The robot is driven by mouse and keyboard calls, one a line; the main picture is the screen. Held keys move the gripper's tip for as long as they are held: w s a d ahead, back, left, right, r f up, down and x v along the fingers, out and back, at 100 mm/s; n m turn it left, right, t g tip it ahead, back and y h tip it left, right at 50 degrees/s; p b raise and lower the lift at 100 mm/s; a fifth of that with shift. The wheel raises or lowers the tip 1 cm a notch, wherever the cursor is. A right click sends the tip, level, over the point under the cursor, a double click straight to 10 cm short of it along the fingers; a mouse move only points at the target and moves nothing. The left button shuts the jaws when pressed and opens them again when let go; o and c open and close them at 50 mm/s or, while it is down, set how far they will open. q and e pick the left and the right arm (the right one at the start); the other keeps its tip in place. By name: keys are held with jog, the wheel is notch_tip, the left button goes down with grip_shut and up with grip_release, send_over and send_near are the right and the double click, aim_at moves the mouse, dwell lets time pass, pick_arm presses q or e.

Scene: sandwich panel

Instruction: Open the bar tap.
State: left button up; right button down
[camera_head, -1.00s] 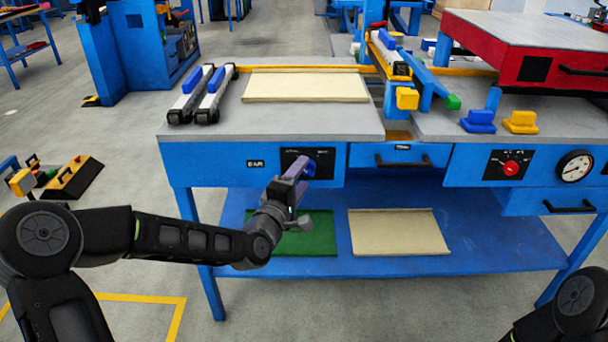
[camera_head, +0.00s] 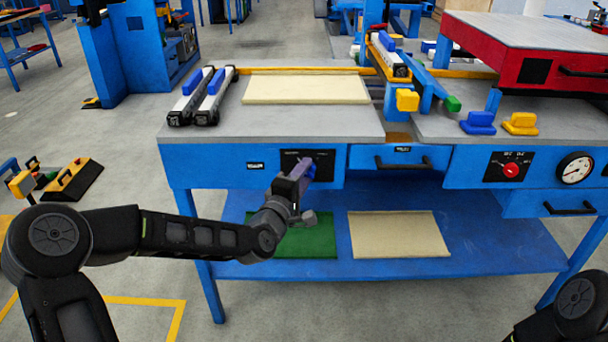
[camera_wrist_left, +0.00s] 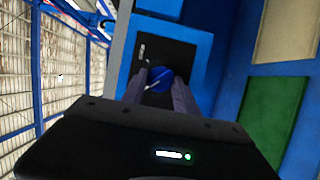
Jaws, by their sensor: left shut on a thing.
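The bar tap is a blue knob on a black plate (camera_head: 291,157) on the blue front of the table, left of the drawer. In the left wrist view the blue knob (camera_wrist_left: 158,79) sits between the two finger ends, with a pale line across its face. My left gripper (camera_head: 307,170) is shut on the knob and hides most of it in the head view. The black plate also shows behind the fingers in the left wrist view (camera_wrist_left: 178,55). My right gripper is out of view; only a dark part of my right arm shows at the lower right.
A red knob (camera_head: 510,170) and a round gauge (camera_head: 575,168) are on the front further right. A drawer handle (camera_head: 403,162) sticks out between. The lower shelf (camera_head: 480,245) holds a green panel (camera_head: 310,242) and a beige panel (camera_head: 398,235).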

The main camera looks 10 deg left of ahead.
pick_arm(q)
grip_shut()
jog(key=shift+w+d+r+m+g+y+p, duration=0.15)
jog(key=shift+m+g+y+p, duration=0.75)
jog(key=shift+m+p, duration=1.6)
jog(key=shift+s+d+r+m+g+y+p, duration=0.15)
jog(key=shift+m+g+y+p, duration=0.75)
jog(key=shift+m+p, duration=1.6)
jog(key=shift+w+d+r+m+g+y+p, duration=0.15)
jog(key=shift+m+g+y+p, duration=0.45)
jog(key=shift+m+y+p, duration=1.75)
jog(key=shift+n+h+p, duration=0.55)
jog(key=shift+h+p, duration=0.25)
jog(key=shift+h, duration=0.35)
jog(key=o, duration=1)
grip_release()
